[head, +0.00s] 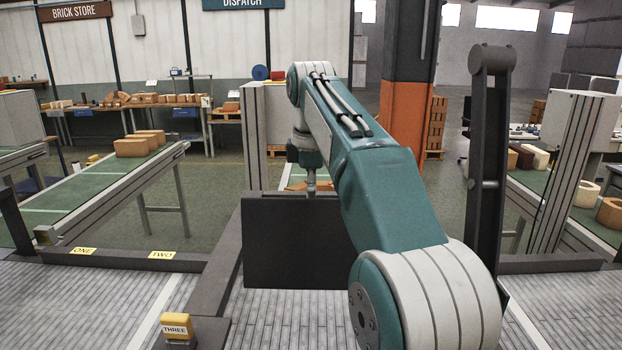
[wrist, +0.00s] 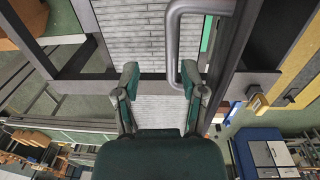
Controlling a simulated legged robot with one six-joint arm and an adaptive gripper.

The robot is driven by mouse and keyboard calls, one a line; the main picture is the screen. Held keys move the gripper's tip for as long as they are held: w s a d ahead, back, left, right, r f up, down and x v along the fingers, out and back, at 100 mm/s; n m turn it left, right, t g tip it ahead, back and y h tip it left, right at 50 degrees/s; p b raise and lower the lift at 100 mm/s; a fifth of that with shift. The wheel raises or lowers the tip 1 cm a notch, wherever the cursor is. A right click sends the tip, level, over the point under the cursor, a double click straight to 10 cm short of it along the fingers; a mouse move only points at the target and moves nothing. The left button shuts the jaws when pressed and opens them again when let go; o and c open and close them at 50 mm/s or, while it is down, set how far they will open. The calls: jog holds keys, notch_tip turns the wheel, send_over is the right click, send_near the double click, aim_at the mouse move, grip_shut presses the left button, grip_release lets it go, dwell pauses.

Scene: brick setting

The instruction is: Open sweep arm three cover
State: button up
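A dark upright panel (head: 290,245), which looks like the cover, stands in the middle of the head view behind the yellow tag (head: 176,325) marked THREE. My arm reaches over its top edge, and the panel hides my gripper in that view. In the wrist view my gripper (wrist: 160,76) is open, its two green-grey fingers apart. A bent grey handle bar (wrist: 174,45) comes down from the top, its lower end between the fingers in the picture and close to the right one. I cannot tell whether they touch.
Tags ONE (head: 83,251) and TWO (head: 161,255) sit on a dark rail at left. A green conveyor (head: 80,195) carries bricks there. A dark post (head: 487,160) stands right of my arm. Grey slatted floor (head: 80,300) lies in front.

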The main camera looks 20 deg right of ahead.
jog(key=shift+r, duration=1.95)
jog(key=shift+s, duration=0.15)
